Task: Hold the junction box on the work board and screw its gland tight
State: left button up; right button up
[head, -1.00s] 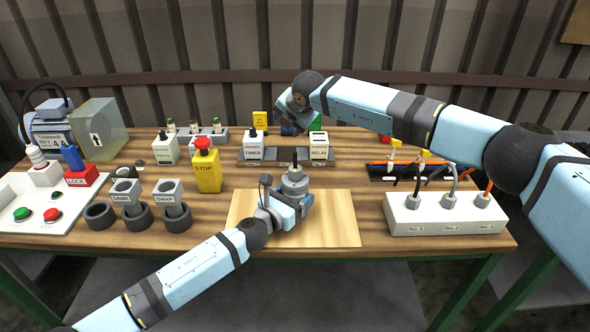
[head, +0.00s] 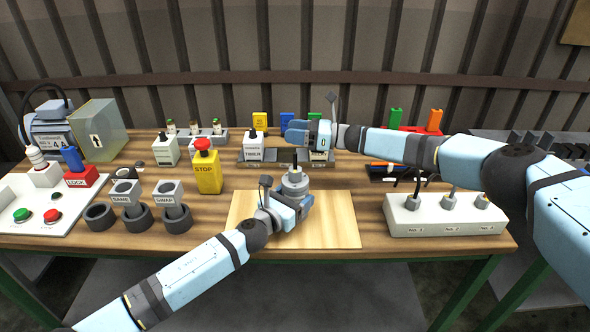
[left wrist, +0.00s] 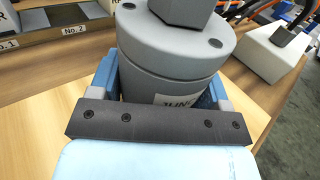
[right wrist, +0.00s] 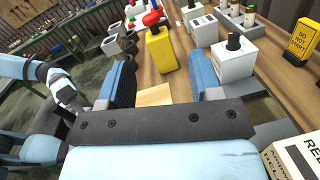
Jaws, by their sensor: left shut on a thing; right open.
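The grey round junction box (head: 295,187) stands upright on the pale wooden work board (head: 340,220). My left gripper (head: 293,205) is shut around its body. In the left wrist view the box (left wrist: 170,60) sits between the two blue fingers, its label partly hidden by the gripper. A grey hexagonal gland (left wrist: 187,10) stands on its top, cut off by the picture's edge. My right gripper (head: 292,133) is open and empty, behind and above the box near the rail. In the right wrist view nothing is between its fingers (right wrist: 163,85); the board (right wrist: 155,96) shows beyond them.
A TIMER module (head: 254,147) and a partly hidden RELAY module stand on the rail by my right gripper. A yellow STOP button (head: 208,170) stands left of the board. A white cable block (head: 440,218) stands to the right. The board's right part is clear.

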aim_at(295, 168)
jog(key=s+d+f+n+g+h, duration=0.2)
jog(key=s+d+f+n+g, duration=0.2)
jog(key=s+d+n+g, duration=0.5)
jog(key=shift+m+g, duration=0.4)
jog(key=shift+g, duration=0.1)
jog(key=x, duration=0.3)
jog(key=w+x, duration=0.1)
jog(key=x, duration=0.5)
jog(key=shift+w+a, duration=0.25)
jog(key=shift+a, duration=0.2)
jog(key=shift+c, duration=0.4)
jog(key=c, duration=0.9)
jog(key=shift+o, duration=0.2)
